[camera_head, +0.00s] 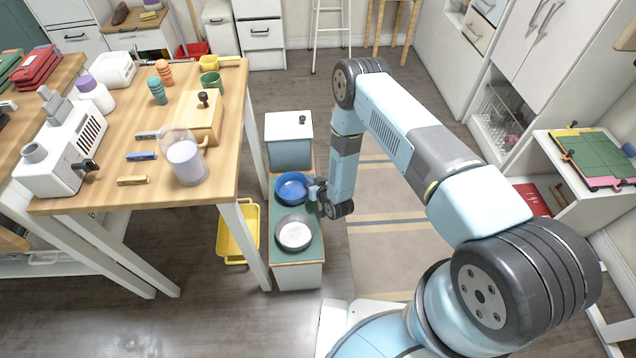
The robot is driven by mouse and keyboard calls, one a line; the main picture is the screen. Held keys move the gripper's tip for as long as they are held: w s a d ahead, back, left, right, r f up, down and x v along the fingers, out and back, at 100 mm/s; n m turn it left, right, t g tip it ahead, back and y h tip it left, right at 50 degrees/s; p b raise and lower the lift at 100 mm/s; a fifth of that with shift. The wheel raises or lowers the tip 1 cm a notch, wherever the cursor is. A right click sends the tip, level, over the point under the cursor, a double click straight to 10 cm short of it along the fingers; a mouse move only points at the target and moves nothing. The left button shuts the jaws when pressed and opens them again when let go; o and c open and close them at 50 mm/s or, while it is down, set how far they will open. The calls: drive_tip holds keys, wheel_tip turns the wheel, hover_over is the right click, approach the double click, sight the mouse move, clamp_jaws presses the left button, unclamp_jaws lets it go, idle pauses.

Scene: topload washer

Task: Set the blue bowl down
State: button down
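My gripper (313,190) is at the bowl's right rim, reaching in from the right, and appears shut on that rim. The fingertips are small and partly hidden, so their grip shows poorly. I cannot tell whether the bowl's base touches the bench top.
A yellow bin (238,233) and the tall wooden table (110,190) are left. Floor is open right.

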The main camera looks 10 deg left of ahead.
drive_tip(key=shift+f, duration=0.15)
drive_tip(key=c, duration=1.3)
unclamp_jaws()
drive_tip(key=shift+c, duration=0.2)
